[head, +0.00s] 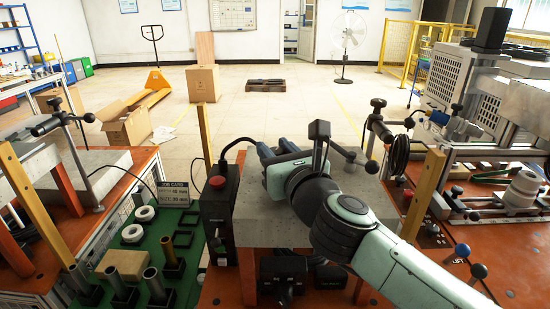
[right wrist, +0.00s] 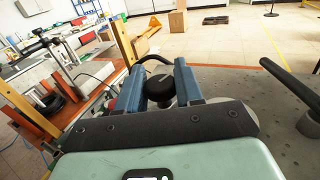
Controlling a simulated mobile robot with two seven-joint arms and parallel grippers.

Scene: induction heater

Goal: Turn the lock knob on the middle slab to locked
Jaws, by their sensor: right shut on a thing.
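The middle slab (head: 262,228) is a grey speckled block in the centre of the head view, and it also shows in the right wrist view (right wrist: 235,85). The lock knob (right wrist: 160,86) is black and round-topped with a pale mark on top. My right gripper (right wrist: 158,88) has its blue fingers on both sides of the knob and is shut on it. In the head view my right gripper (head: 275,149) is over the far part of the slab, and my arm and hand hide the knob there. My left gripper is not in view.
A black control box with a red button (head: 217,184) stands just left of the slab. A black-handled lever (head: 350,157) is at its right. Wooden posts (head: 204,135) rise nearby. A green tray (head: 190,232) with rings and tubes lies at left.

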